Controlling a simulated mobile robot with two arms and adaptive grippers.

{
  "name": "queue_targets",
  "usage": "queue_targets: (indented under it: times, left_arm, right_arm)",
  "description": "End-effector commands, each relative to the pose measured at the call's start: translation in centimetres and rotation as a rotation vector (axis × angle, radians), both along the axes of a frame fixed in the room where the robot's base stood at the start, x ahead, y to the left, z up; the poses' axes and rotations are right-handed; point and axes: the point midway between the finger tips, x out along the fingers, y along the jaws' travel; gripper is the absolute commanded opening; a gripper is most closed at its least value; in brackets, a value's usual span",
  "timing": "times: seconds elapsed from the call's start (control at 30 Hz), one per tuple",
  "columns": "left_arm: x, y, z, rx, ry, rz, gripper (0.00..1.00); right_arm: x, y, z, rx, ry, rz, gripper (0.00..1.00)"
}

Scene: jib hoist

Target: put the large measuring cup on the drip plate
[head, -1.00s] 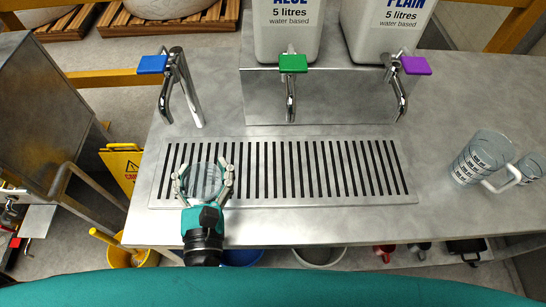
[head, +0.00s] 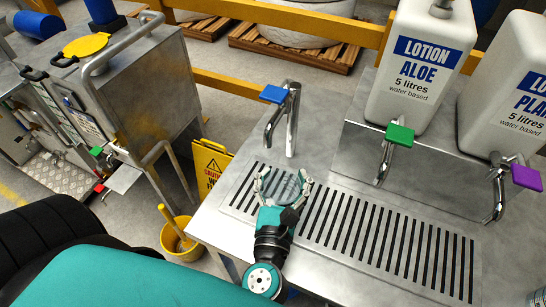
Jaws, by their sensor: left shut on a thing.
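The drip plate (head: 365,252) is a slotted steel grating set on the metal counter below the taps. My left gripper (head: 283,184) is over its left end, below the blue tap. Its fingers are closed around a clear round vessel (head: 283,186); slots show through it. I cannot tell whether the vessel touches the plate. The rim of what looks like the large measuring cup (head: 538,297) is cut off at the lower right corner. My right gripper is not in view.
Taps with blue (head: 273,94), green (head: 400,134) and purple (head: 526,177) handles overhang the plate. White lotion containers (head: 424,70) stand behind. A yellow caution sign (head: 211,165) and yellow bucket (head: 182,240) are left of the counter, near a steel cabinet (head: 140,80).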

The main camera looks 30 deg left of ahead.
Motion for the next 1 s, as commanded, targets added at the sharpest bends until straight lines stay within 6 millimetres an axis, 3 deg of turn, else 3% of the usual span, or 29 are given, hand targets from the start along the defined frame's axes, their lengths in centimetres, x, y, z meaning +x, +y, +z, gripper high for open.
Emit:
queue_targets:
  times: [0.03,0.2,0.53,0.6,0.73,1.0]
  left_arm:
    - [1.0,1.1,0.5,0.005,-0.003,0.0,0.34]
    - [3.2,3.7,-0.1,0.002,-0.002,-0.001,0.34]
    - [4.9,5.8,-0.5,0.002,-0.002,-0.001,0.34]
    - [4.9,5.8,-2.5,-0.001,0.0,-0.003,0.34]
    - [4.9,5.8,-4.3,-0.001,0.0,-0.001,0.34]
    - [4.8,5.8,-4.2,-0.001,0.0,-0.001,0.34]
  right_arm:
    - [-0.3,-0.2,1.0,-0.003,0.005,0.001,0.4]
    - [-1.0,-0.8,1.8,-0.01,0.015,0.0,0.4]
    - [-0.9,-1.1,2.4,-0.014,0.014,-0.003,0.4]
    - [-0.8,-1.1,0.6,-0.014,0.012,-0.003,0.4]
    - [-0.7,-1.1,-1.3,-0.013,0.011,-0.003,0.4]
    - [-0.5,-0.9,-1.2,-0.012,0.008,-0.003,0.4]
